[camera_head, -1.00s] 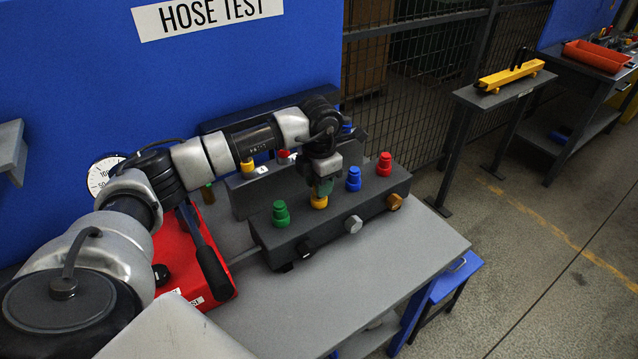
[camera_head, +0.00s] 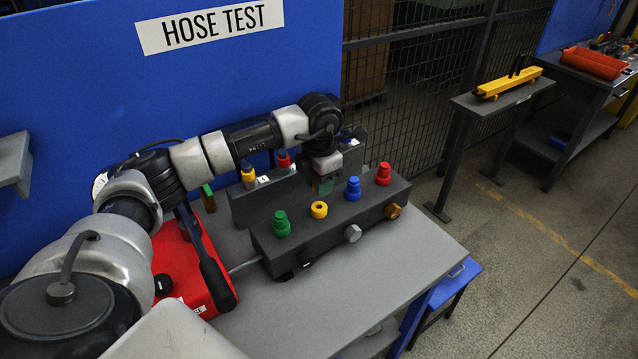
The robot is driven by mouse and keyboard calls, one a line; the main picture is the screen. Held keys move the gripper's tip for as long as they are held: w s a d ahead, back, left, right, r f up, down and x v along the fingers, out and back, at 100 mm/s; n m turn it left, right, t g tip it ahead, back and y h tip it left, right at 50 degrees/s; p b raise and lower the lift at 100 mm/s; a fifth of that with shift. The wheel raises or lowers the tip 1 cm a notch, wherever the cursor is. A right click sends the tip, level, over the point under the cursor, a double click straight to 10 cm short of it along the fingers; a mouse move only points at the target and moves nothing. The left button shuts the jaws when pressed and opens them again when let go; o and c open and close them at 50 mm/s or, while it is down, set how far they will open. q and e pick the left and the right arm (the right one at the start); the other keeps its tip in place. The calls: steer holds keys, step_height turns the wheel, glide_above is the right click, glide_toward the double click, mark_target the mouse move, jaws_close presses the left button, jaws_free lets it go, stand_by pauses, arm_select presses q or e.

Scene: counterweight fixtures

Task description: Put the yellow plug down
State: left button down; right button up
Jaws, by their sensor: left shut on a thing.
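My left gripper (camera_head: 323,186) is shut on the yellow plug, which the fingers and wrist hide almost fully. The gripper is over the back side of the dark front block (camera_head: 330,225), behind and apart from the yellow socket (camera_head: 319,209). That socket shows a dark open hole. On the same block, the green fitting (camera_head: 281,223) is to the left, and the blue (camera_head: 353,188) and red (camera_head: 383,173) fittings are to the right. My right gripper is not in view.
A dark rack (camera_head: 262,199) behind the block holds yellow (camera_head: 248,173) and red (camera_head: 284,160) pieces. A red box (camera_head: 185,268) with a black lever is at left. The grey table's front right (camera_head: 390,275) is clear. A yellow fixture (camera_head: 508,83) is on a stand farther back.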

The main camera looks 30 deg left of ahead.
arm_select(q)
steer(key=shift+r+p, duration=0.4)
steer(key=shift+r, duration=0.65)
